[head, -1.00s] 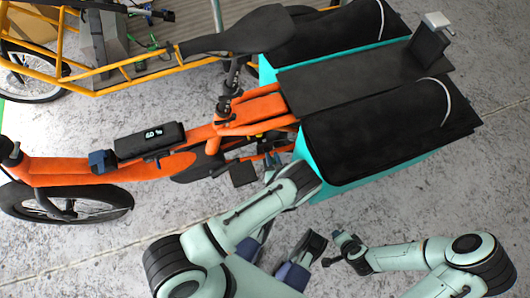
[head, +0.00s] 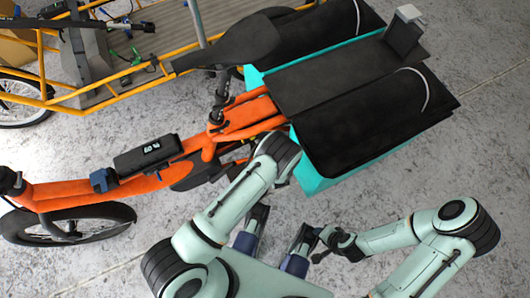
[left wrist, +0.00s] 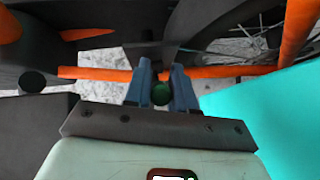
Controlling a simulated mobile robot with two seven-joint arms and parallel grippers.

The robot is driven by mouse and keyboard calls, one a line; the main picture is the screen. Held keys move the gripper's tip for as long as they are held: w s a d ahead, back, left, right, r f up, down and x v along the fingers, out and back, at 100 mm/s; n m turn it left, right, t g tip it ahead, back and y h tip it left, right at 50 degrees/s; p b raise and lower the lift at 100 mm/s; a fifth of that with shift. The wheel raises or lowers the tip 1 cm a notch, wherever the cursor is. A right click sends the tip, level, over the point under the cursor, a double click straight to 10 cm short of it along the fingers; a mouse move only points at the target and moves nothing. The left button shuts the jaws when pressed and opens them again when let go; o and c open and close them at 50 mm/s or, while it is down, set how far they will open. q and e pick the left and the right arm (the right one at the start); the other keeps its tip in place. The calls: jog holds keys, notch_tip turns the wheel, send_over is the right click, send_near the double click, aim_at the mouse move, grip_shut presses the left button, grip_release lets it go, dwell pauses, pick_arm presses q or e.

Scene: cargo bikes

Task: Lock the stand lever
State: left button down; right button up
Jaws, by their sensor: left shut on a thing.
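The orange cargo bike (head: 95,190) stands across the view, with teal side panels (head: 312,180) and black bags at its rear. My left arm reaches under the bike beside the teal panel, so my left gripper is hidden in the head view. The rest of the lever and the stand cannot be made out. My right gripper (head: 325,243) is near the lower middle, away from the bike; its jaws are unclear.
A yellow-framed cargo bike (head: 130,72) stands behind. In the left wrist view, an orange frame tube (left wrist: 225,71) crosses beyond the fingers, a spoked wheel (left wrist: 245,35) is upper right and a teal panel (left wrist: 275,125) lies close at right. Concrete floor is clear at right.

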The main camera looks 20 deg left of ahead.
pick_arm(q)
jog(key=shift+a, duration=0.1)
dwell(0.3)
jog(key=c, duration=1)
grip_release()
jog(key=shift+c, duration=0.2)
jog(key=p+v, duration=0.3)
jog(key=v, duration=1)
pick_arm(e)
jog(key=s+a+r+g, duration=0.1)
jog(key=s+a+r, duration=0.1)
jog(key=s+r, duration=0.1)
jog(key=shift+s+r+g+y, duration=0.3)
jog(key=shift+s+r, duration=0.1)
jog(key=shift+s, duration=0.4)
pick_arm(q)
jog(key=shift+r, duration=0.15)
